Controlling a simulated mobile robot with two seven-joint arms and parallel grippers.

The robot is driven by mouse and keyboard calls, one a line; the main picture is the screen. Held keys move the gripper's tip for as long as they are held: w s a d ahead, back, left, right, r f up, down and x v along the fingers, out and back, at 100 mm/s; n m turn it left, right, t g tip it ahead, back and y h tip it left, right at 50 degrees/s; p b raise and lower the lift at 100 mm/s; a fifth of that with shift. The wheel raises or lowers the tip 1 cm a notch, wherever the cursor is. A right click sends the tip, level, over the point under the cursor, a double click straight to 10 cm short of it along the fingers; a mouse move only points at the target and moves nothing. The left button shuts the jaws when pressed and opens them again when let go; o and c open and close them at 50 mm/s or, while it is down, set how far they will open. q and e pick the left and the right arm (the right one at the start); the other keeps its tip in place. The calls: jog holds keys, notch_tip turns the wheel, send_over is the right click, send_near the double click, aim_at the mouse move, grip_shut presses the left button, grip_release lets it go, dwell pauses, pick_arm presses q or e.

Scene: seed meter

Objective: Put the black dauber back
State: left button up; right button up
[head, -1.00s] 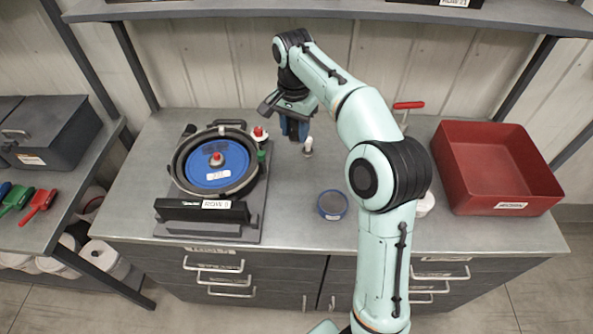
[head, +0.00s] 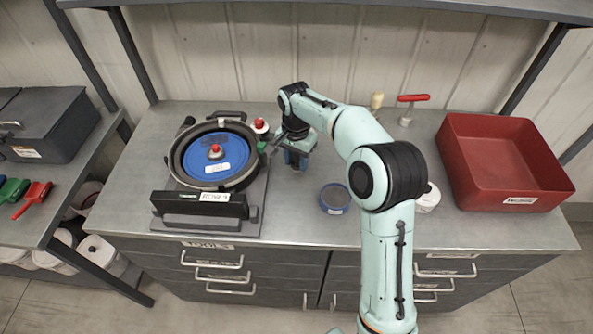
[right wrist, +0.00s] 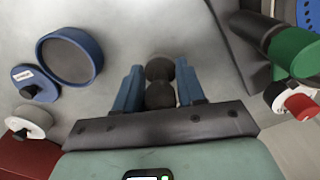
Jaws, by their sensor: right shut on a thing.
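My right gripper (head: 295,162) is low over the bench, just right of the seed meter. In the right wrist view its blue fingers (right wrist: 158,88) are shut on the black dauber (right wrist: 160,95), which shows as two dark rounded parts between them. The arm hides the dauber in the head view, and I cannot tell whether it touches the bench. A round blue dish with a dark pad (head: 335,198) stands to the right and nearer the front; it also shows in the right wrist view (right wrist: 70,58). My left gripper is not in view.
The seed meter with its blue disc (head: 217,157) stands close left. A red-capped bottle (head: 261,127) and green part (right wrist: 290,50) are beside it. A white jar (head: 428,198), red bin (head: 505,180) and red T-handle tool (head: 412,99) lie right. A shelf crosses above.

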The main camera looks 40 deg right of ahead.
aim_at(296, 165)
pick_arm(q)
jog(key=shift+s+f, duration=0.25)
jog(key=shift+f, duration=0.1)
pick_arm(e)
jog(key=shift+f, duration=2.3)
jog(key=shift+f, duration=0.15)
jog(key=o, duration=1.1)
jog(key=shift+c, duration=0.2)
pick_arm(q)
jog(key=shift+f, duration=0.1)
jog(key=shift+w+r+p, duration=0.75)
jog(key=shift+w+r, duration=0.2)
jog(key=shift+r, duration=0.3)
pick_arm(e)
notch_tip(296, 165, up, 12)
jog(key=shift+r, duration=0.15)
